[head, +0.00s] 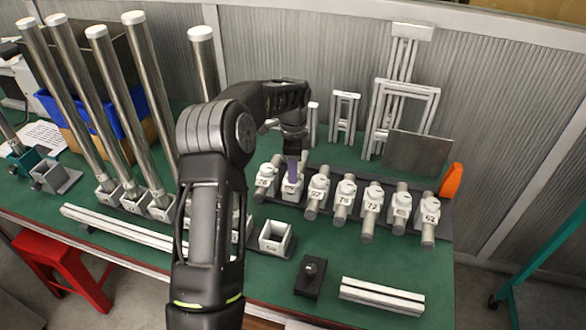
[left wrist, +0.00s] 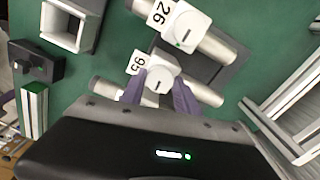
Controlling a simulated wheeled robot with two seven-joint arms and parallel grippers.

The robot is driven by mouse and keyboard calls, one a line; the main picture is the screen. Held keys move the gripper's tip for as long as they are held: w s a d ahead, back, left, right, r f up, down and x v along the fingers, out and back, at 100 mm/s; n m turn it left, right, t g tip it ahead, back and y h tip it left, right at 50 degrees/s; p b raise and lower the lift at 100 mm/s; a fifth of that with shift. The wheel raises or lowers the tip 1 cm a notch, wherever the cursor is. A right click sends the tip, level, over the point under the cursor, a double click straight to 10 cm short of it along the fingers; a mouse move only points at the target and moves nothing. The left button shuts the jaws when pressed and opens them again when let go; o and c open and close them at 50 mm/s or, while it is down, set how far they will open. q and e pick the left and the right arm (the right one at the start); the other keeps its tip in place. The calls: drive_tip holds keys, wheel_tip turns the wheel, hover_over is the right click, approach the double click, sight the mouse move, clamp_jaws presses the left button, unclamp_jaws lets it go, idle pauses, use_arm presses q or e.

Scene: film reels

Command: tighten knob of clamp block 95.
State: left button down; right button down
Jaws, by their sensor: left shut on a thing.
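Clamp block 95 (head: 290,190) is a white block on a steel rod, second from the left in the row of clamp blocks. In the left wrist view, clamp block 95 (left wrist: 133,65) shows its label beside a round white knob (left wrist: 158,80) with a dark slot mark. My left gripper (head: 292,170) reaches down onto this block from above. In the left wrist view, its purple fingers (left wrist: 158,92) are shut on the knob, one on each side. The arm hides part of the bench in the head view. My right gripper is not in view.
Clamp block 26 (head: 265,182) sits close beside on the left, and several more blocks (head: 345,192) stand to the right. An orange part (head: 452,181) is at the row's right end. A black box with a knob (head: 310,277) and white bars (head: 382,296) lie in front.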

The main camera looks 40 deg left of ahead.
use_arm(q)
drive_tip(key=shift+m, duration=0.4)
drive_tip(key=c, duration=0.9)
unclamp_jaws()
wheel_tip(320, 180, up, 8)
drive_tip(key=shift+f+b, duration=0.1)
drive_tip(key=shift+b, duration=0.3)
drive_tip(key=shift+f, duration=0.1)
